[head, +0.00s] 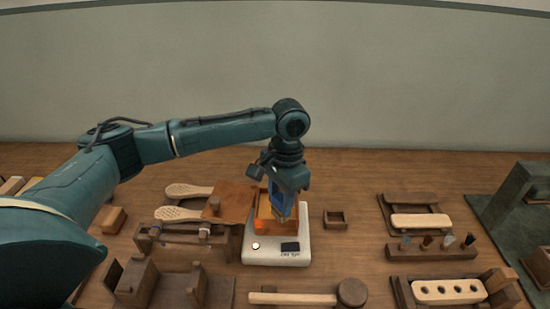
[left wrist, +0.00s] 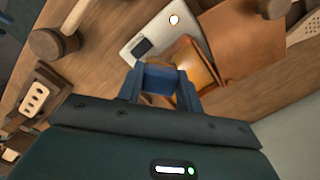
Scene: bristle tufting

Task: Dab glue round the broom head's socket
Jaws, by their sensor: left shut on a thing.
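My left gripper (head: 283,212) points down over an orange tray (head: 262,228) on a white scale (head: 276,258). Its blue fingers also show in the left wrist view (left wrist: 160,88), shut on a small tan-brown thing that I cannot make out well. The tray, partly hidden by the gripper in the head view, shows in the left wrist view (left wrist: 199,66). A pale block with several holes (head: 448,291) sits in a wooden holder at the front right, and a plain pale block (head: 422,221) lies behind it. I cannot tell which thing is the broom head. My right gripper is out of view.
A mallet (head: 351,292) lies in front of the scale. A brown leather sheet (head: 233,199) and two pale paddle-shaped brushes (head: 180,213) lie left of it. A small open box (head: 335,219) stands to the right. A rack (head: 430,253) holds several small tools.

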